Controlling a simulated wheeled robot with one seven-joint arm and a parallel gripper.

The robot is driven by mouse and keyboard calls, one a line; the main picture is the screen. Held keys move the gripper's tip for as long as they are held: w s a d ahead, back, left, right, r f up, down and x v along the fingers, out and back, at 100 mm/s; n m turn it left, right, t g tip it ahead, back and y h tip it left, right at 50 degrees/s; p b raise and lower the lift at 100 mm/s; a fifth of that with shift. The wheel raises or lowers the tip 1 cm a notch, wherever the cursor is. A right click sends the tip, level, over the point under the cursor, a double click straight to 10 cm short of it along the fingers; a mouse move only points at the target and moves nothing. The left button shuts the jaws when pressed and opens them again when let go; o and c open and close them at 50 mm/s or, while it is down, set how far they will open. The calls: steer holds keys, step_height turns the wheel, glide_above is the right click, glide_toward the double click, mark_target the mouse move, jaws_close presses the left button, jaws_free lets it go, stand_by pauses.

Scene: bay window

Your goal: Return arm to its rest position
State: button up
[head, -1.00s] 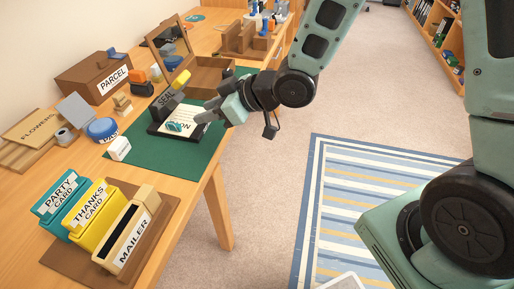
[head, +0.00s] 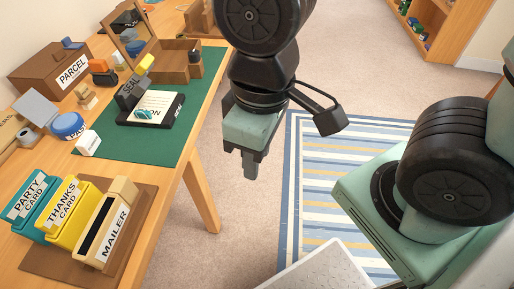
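My gripper (head: 250,165) hangs pointing down off the table's right side, above the floor and left of the striped rug. Its fingers are seen edge-on, so I cannot tell whether they are apart or together. No held object shows at the fingertips. My arm rises from the gripper to the top of the head view, where its upper part is cut off.
The wooden table (head: 165,200) fills the left side. On it are a green mat (head: 190,135), a black seal stand (head: 172,112), an open wooden box (head: 180,65), a parcel box (head: 45,78) and card holders (head: 120,222). A striped rug (head: 320,200) lies right of my gripper.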

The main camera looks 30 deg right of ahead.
steer(key=shift+r, duration=0.1)
step_height(320, 180, up, 13)
steer(key=p, duration=1.3)
steer(key=shift+r+p, duration=0.15)
steer(key=shift+p, duration=0.15)
